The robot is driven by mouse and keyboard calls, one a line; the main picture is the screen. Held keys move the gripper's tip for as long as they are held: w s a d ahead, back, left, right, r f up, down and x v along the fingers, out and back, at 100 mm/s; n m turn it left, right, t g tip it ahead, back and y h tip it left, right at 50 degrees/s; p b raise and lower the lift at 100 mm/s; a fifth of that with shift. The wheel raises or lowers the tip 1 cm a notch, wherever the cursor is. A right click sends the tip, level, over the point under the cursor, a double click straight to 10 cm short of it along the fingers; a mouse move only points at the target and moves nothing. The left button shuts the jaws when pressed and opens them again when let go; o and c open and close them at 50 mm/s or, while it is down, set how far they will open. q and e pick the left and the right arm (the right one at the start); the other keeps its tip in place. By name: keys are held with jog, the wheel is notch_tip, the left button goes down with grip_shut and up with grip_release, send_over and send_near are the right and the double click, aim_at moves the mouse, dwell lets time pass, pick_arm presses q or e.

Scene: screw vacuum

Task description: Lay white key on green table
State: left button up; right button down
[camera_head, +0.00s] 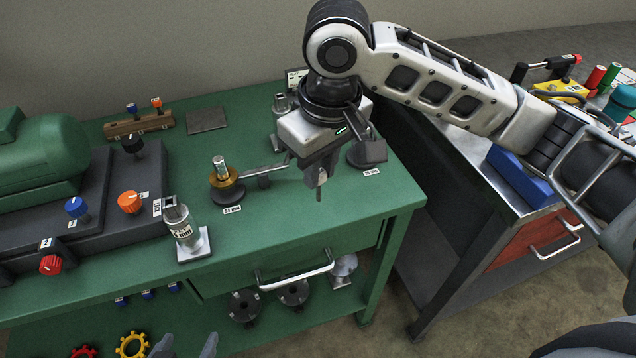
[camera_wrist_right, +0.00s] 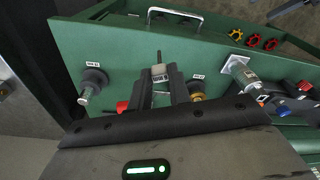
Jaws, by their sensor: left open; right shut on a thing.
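The green table (camera_head: 290,222) fills the middle and left of the head view. My right gripper (camera_head: 317,168) comes from the upper right and hangs above the table's right part, fingers down. It is shut on a small pale piece with a thin rod (camera_head: 319,192), which appears to be the white key. In the right wrist view, this key (camera_wrist_right: 159,73) sits between the fingertips, with a label on it and its rod towards the drawer handle. It looks clear of the tabletop. My left gripper (camera_head: 186,346) is open at the bottom edge, only its fingertips showing.
A labelled grey cylinder on a square plate (camera_head: 190,244), a brass-ringed post (camera_head: 222,178) and a dark round stand (camera_head: 367,153) stand nearby. A green machine with knobs (camera_head: 45,160) occupies the left. The tabletop's front right is clear. A metal-topped cart (camera_head: 480,160) stands right.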

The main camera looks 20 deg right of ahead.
jog(key=shift+w+d+f, duration=0.3)
jog(key=shift+w+f, duration=0.85)
jog(key=shift+f, duration=0.5)
jog(key=shift+w+d+f, duration=0.35)
jog(key=shift+w+f, duration=0.75)
jog(key=shift+f, duration=0.55)
jog(key=shift+w+d+f, duration=0.3)
jog(key=shift+w+f, duration=0.85)
jog(key=shift+f, duration=0.5)
jog(key=shift+f, duration=0.15)
jog(key=c, duration=1.3)
grip_release()
notch_tip(320, 180, up, 12)
jog(key=s, duration=0.1)
jog(key=shift+s+d, duration=0.15)
jog(key=shift+d, duration=0.1)
